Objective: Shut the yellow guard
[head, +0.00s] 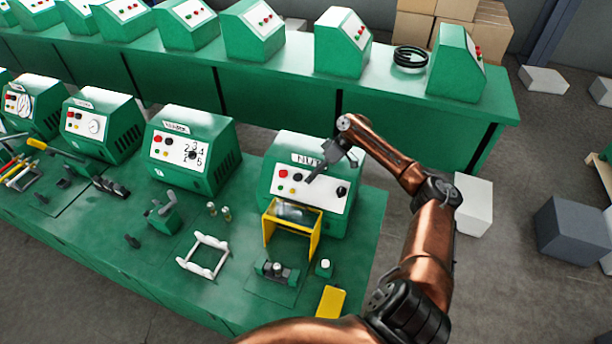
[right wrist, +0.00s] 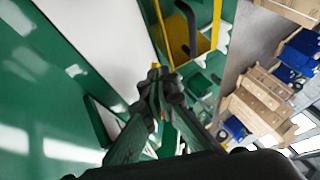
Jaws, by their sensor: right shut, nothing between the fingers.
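The yellow guard (head: 317,234) is a frame with a clear pane, standing out from the lower front of the rightmost green machine (head: 350,172). Its upper part is raised above the bench, and the tooling (head: 277,271) shows uncovered in front of it. My right gripper (head: 312,178) is shut and empty in front of the machine's white control panel, above the guard. I cannot tell whether it touches the panel. In the right wrist view the closed fingertips (right wrist: 155,78) are in the middle, with yellow guard parts (right wrist: 217,22) beyond them. My left gripper is out of view.
More green machines (head: 190,150) stand along the bench to the left. A back bench (head: 400,110) holds another row. Grey blocks (head: 572,231) stand on the floor at right.

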